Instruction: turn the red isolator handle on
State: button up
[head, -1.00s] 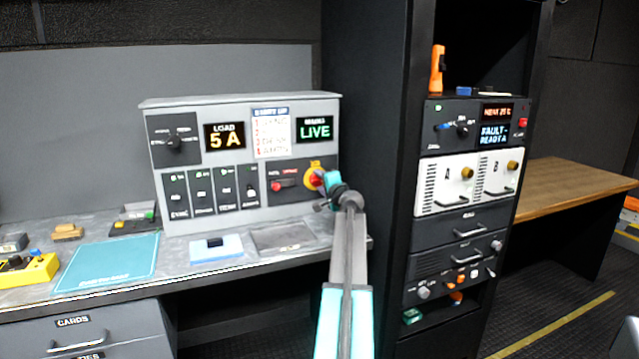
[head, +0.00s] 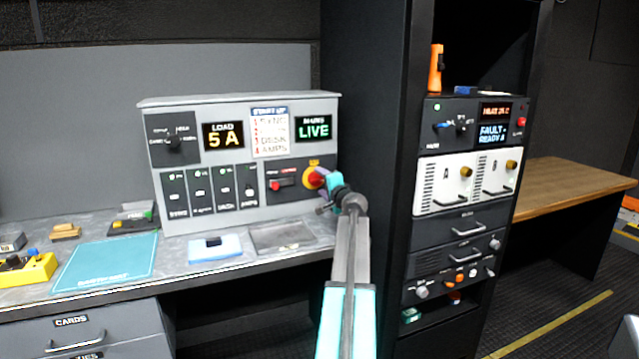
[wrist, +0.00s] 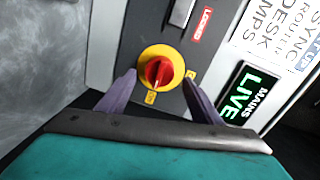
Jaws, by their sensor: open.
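The red isolator handle (wrist: 159,72) sits on a round yellow plate (wrist: 152,53) on a dark panel in the wrist view. In the head view the handle (head: 314,178) shows at the lower right of the grey power panel (head: 240,102), partly hidden by my gripper (head: 328,181). My gripper (wrist: 159,82) is open in the wrist view, with one finger on each side of the handle. Gaps show between the fingers and the red handle. Small yellow labels (wrist: 150,98) sit by the plate, too small to read surely.
A red-labelled switch (head: 282,181) is left of the handle. Breaker switches (head: 200,193) line the panel's lower left. The MAINS display (head: 313,129) reads LIVE and the LOAD display (head: 224,136) reads 5 A. A dark equipment rack (head: 395,120) stands close on the right.

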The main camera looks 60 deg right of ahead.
jog(key=v, duration=1)
jog(key=shift+s+a, duration=0.25)
jog(key=shift+a, duration=0.05)
jog(key=shift+r, duration=0.2)
